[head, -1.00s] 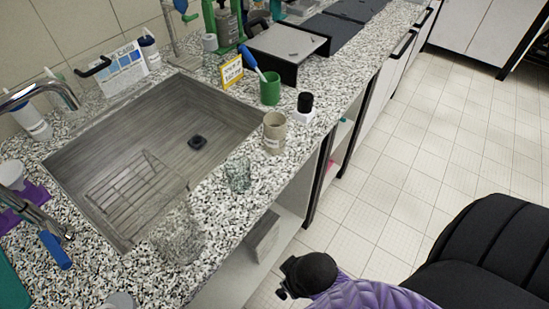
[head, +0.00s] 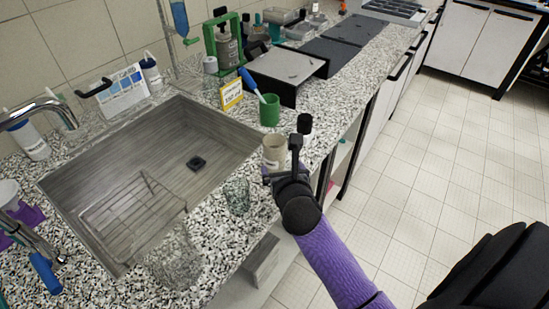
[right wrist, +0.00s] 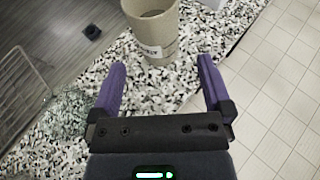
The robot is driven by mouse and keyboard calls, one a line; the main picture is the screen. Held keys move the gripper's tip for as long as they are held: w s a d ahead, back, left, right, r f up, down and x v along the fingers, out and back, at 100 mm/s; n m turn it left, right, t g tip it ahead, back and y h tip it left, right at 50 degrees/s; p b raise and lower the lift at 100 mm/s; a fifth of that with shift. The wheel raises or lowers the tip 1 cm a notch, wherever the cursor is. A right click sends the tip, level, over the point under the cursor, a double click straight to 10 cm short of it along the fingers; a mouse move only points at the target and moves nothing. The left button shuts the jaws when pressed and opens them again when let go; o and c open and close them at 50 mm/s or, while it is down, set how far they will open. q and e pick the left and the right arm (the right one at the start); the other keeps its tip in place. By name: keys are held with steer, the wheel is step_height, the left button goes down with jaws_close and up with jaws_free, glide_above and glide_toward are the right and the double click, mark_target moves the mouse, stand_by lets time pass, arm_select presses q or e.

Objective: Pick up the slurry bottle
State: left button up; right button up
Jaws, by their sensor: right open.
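The slurry bottle (head: 274,147) is a beige, open-topped container with a small white label. It stands upright on the granite counter, right of the sink. In the right wrist view the bottle (right wrist: 153,35) is just beyond the fingertips, roughly centred between them, its label facing the camera. My right gripper (head: 282,160) is open and empty at the counter's front edge, close to the bottle; one dark finger covers part of the bottle's right side. Its purple fingers (right wrist: 162,66) are spread wide in the right wrist view. My left gripper is not in view.
A black-capped white bottle (head: 304,127) stands close behind the slurry bottle, and a green cup (head: 270,110) holds a blue-handled tool. A clear glass (head: 237,194) stands nearer, and a larger clear vessel (head: 172,255) is nearer still. The sink (head: 130,165) lies left.

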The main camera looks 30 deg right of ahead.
mark_target(276, 159)
steer(key=b+x, duration=0.1)
steer(key=x, duration=0.1)
steer(key=b+x, duration=0.1)
steer(key=x, duration=0.2)
steer(key=b+x, duration=0.1)
steer(key=x, duration=0.2)
steer(key=shift+a+f, duration=0.25)
steer(key=shift+a, duration=0.1)
steer(key=shift+w+d, duration=0.1)
steer(key=shift+w, duration=0.1)
steer(key=shift+r, duration=0.1)
steer(key=c, duration=1.3)
steer(key=shift+o, duration=0.2)
steer(key=shift+r, duration=0.15)
